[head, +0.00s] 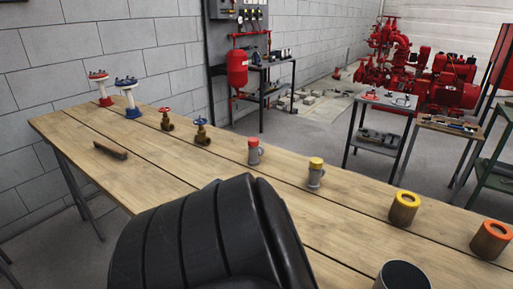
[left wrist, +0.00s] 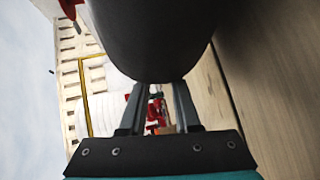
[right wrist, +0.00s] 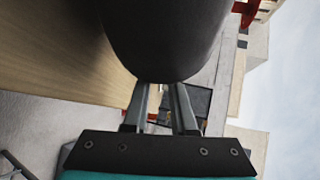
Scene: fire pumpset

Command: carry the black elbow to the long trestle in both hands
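The black elbow (head: 205,240) is large and ribbed and fills the lower middle of the head view, in front of the long trestle (head: 150,180). I cannot tell whether it touches the wooden top. Its smooth dark underside shows in the left wrist view (left wrist: 150,40) and the right wrist view (right wrist: 165,40). My left gripper (left wrist: 160,88) and right gripper (right wrist: 163,88) each reach up to the elbow. Their fingers stand apart with background showing between them. The elbow hides the fingertips, so contact is unclear. Neither gripper shows in the head view.
On the trestle stand valves with red (head: 167,120) and blue (head: 201,130) handwheels, small grey fittings (head: 254,152), capped brown cylinders (head: 403,208) and an open dark cup (head: 402,276). A brown bar (head: 111,150) lies at left. The planks between are bare. Red pumps (head: 440,80) stand behind.

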